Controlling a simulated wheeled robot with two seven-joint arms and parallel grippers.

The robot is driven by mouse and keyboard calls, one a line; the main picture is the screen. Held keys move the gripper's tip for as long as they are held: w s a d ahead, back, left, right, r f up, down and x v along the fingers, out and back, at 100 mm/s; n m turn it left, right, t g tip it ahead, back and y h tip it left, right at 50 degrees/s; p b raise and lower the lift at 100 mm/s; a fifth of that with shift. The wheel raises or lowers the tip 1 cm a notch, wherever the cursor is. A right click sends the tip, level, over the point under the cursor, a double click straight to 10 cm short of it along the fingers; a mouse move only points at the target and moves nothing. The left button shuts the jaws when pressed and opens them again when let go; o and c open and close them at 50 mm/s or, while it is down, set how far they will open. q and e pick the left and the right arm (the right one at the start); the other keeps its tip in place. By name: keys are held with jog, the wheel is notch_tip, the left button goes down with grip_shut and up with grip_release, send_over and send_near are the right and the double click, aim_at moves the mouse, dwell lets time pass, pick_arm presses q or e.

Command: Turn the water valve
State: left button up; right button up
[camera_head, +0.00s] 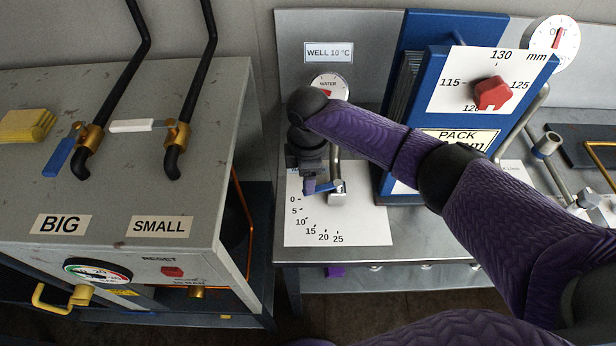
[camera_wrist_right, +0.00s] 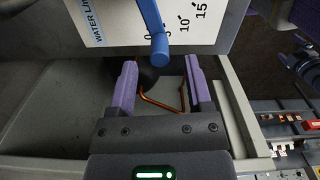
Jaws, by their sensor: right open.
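The water valve (camera_head: 338,192) is a small metal fitting on a white scale plate (camera_head: 358,230) marked 0 to 25. Its blue lever (camera_head: 322,188) points left, near the 0 end of the scale. In the right wrist view, the blue lever (camera_wrist_right: 150,22) comes down from the top, and its rounded end lies just beyond the fingertips, lined up with the gap. My right gripper (camera_wrist_right: 160,68) is open with nothing between its purple fingers. In the head view my right gripper (camera_head: 307,186) is at the lever's left end, partly hidden by its wrist. My left gripper is not in view.
A round water gauge (camera_head: 329,86) sits behind my wrist. A blue plate pack (camera_head: 450,110) with a red dial (camera_head: 492,93) stands at right, behind my arm. At left is a grey cabinet (camera_head: 100,130) with BIG and SMALL taps. A gap separates cabinet and bench.

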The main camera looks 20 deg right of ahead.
notch_tip(320, 180, up, 6)
jog(key=shift+r+p, duration=0.1)
jog(key=shift+p, duration=0.5)
jog(key=shift+r, duration=0.4)
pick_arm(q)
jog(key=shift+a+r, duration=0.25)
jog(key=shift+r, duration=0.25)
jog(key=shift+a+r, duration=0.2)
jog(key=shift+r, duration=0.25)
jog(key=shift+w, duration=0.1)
